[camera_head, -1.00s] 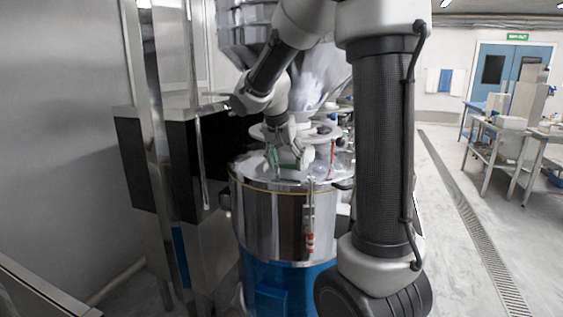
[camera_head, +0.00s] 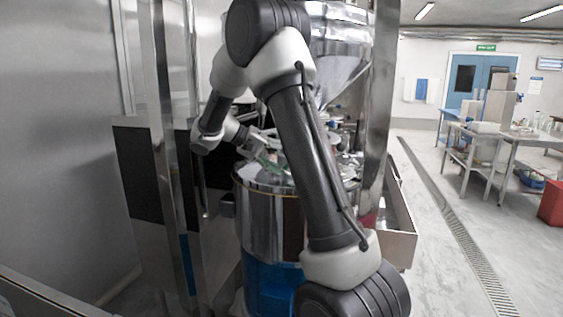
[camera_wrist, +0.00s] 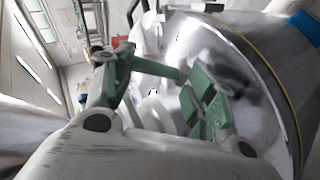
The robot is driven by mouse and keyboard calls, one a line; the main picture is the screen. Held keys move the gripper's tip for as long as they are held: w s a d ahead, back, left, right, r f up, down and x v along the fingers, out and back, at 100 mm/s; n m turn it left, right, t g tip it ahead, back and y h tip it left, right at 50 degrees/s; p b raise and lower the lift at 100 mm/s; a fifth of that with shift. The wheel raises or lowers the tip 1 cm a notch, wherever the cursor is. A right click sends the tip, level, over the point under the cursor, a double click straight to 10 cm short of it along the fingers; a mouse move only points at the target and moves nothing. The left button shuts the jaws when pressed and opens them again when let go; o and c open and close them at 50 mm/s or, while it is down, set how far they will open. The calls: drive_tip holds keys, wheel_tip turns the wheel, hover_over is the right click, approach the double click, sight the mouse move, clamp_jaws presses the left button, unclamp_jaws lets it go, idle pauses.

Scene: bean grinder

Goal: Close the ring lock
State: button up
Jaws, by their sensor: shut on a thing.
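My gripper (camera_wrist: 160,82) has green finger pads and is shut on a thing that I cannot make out. The fingers stand apart in the wrist view, with a thin green bar (camera_wrist: 155,68) between them. In the head view my gripper (camera_head: 266,158) is over the top of the steel drum (camera_head: 258,220), partly hidden by my arm. The shiny lid (camera_wrist: 185,40) lies close to the fingers. A thin yellowish line (camera_wrist: 262,52) runs around the drum's rim. I cannot pick out the ring lock clearly in either current view.
A steel hopper (camera_head: 345,40) hangs above the drum. A steel post (camera_head: 160,150) and dark panels (camera_head: 137,170) stand close on the left. A steel post (camera_head: 382,100) and tray (camera_head: 400,225) are at right.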

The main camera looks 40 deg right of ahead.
drive_tip(key=shift+w+a+r+n+g+h, duration=0.1)
drive_tip(key=shift+w+r+n+g+h, duration=0.1)
drive_tip(key=shift+g+h, duration=0.4)
drive_tip(key=shift+w+r+n+g+h, duration=0.1)
drive_tip(key=shift+w+r+g+h, duration=0.1)
drive_tip(key=shift+g+h, duration=0.4)
drive_tip(key=shift+c, duration=0.2)
drive_tip(key=shift+a, duration=0.1)
clamp_jaws()
drive_tip(key=o, duration=1.2)
unclamp_jaws()
drive_tip(key=shift+s+r, duration=0.1)
drive_tip(key=shift+s, duration=0.05)
drive_tip(key=o, duration=0.6)
drive_tip(key=shift+o, duration=0.3)
drive_tip(key=shift+f, duration=0.25)
drive_tip(key=shift+f, duration=0.15)
drive_tip(key=shift+c, duration=0.3)
